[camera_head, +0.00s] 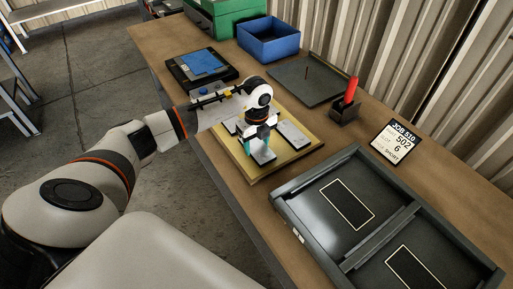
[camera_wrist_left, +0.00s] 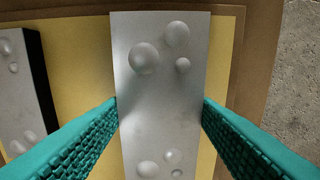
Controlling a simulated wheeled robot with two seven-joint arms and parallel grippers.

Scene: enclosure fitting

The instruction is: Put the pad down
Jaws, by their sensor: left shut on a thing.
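My left gripper (camera_head: 257,146) has teal fingers and points down over the yellow board (camera_head: 262,171). It is shut on a grey pad (camera_head: 265,157) near the board's front edge. In the left wrist view the held pad (camera_wrist_left: 160,100) lies between both fingers, with round bumps on its face. I cannot tell whether it rests on the board or is slightly above it. A second grey pad (camera_head: 292,134) lies on the board to the right; a pad also shows at the left of the wrist view (camera_wrist_left: 22,90). My right gripper is not in view.
A dark tray (camera_head: 283,189) with two compartments, each with an outlined black rectangle, stands at the front right. A job card (camera_head: 396,142), a holder with a red object (camera_head: 351,90), a flat dark tray (camera_head: 285,83) and a blue bin (camera_head: 270,43) stand behind.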

